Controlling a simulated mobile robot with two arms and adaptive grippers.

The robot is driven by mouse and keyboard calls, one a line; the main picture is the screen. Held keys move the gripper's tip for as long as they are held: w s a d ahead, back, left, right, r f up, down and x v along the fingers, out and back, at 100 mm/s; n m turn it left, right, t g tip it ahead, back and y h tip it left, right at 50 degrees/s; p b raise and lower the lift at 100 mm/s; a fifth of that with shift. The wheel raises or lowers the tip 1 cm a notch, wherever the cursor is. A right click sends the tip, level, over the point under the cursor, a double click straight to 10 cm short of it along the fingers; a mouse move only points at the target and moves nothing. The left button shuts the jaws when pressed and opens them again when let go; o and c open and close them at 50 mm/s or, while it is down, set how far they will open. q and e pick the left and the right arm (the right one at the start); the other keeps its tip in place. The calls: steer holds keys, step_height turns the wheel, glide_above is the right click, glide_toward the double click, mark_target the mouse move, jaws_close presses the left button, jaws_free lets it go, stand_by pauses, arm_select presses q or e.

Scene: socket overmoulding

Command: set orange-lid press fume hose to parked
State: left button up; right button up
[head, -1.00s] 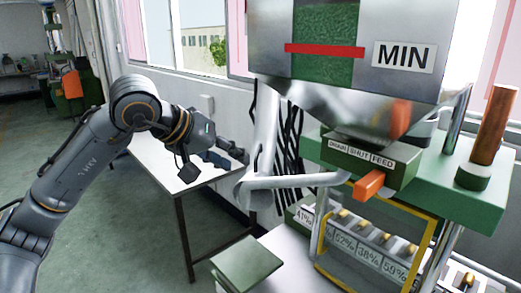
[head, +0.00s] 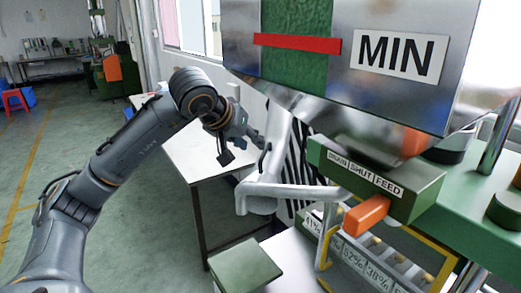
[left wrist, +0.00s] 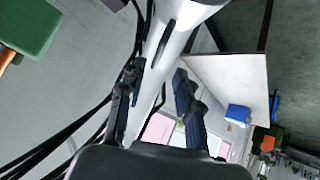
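A pale grey fume hose (head: 290,191) hangs beside the near press, with a bent elbow at its left end and an upright length above. In the left wrist view the pale hose (left wrist: 168,45) runs down between and beyond the fingers; contact does not show. My left gripper (head: 250,137) is just left of the upright length, and its fingers (left wrist: 157,100) are apart. An orange part (head: 415,141) shows behind the hopper of the near press; whether it is a lid I cannot tell. My right gripper is out of view.
A hopper marked MIN (head: 395,55) and a green valve box (head: 375,178) with an orange handle (head: 366,214) stand close on the right. A white table (head: 205,155) is behind my left arm. A green machine with an orange panel (head: 113,68) stands far back.

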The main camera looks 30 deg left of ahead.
mark_target(263, 154)
arm_select(q)
steer(key=x, duration=0.5)
steer(key=shift+d+p, duration=0.1)
steer(key=shift+p, duration=0.2)
steer(key=shift+w+f, duration=0.45)
steer(key=shift+w, duration=0.05)
steer(key=shift+w+f, duration=0.1)
steer(key=shift+w, duration=0.05)
jaws_close()
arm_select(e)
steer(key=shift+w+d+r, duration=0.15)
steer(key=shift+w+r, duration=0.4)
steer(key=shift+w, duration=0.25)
